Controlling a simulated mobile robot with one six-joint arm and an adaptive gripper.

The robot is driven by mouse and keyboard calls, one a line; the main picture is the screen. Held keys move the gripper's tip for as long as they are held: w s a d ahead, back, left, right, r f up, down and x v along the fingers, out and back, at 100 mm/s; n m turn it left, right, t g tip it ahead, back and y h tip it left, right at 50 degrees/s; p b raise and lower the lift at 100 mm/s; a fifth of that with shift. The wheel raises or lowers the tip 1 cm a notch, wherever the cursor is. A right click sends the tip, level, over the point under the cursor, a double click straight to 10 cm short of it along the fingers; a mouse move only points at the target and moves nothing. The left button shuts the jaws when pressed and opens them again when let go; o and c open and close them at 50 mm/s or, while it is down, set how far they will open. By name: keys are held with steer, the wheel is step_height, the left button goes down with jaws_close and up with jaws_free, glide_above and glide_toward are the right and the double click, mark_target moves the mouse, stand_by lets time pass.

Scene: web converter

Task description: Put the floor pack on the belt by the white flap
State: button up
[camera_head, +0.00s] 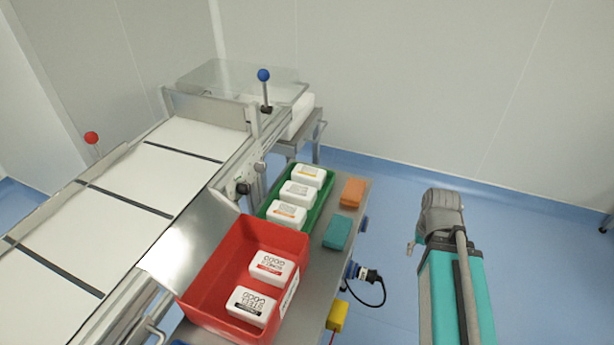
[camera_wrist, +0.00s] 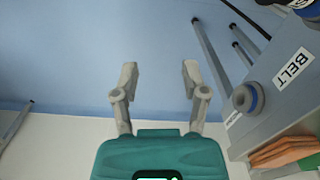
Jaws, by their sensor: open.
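My gripper (camera_wrist: 159,78) is open and empty in the wrist view, its two grey fingers apart over bare blue floor. In the head view my arm is at the right, over the floor beside the cart; my fingers cannot be made out there. The white belt (camera_head: 132,190) with dark cross bars runs along the left in the head view. I see no pack on the visible floor (camera_head: 400,170). I cannot pick out a white flap in either view.
A red bin (camera_head: 207,270) holds two white packs; a green tray (camera_head: 325,199) holds three. They stand on a metal cart (camera_head: 318,262) with orange (camera_head: 353,191) and teal (camera_head: 337,232) blocks. A panel labelled BELT (camera_wrist: 292,68) stands right of my fingers.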

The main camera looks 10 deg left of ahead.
steer(key=o, duration=0.4)
steer(key=shift+w+r, duration=0.1)
steer(key=shift+o, duration=1)
steer(key=shift+w+a+r+p, duration=0.2)
steer(key=shift+w+a+p, duration=0.05)
steer(key=shift+p, duration=0.1)
step_height(320, 180, up, 19)
steer(key=n+p, duration=1.6)
steer(key=p, duration=0.3)
glide_above(315, 172)
steer(key=shift+d, duration=0.1)
steer(key=shift+f, duration=0.1)
step_height(315, 172, down, 8)
steer(key=b, duration=0.8)
steer(key=shift+f+b, duration=0.25)
steer(key=shift+b, duration=0.15)
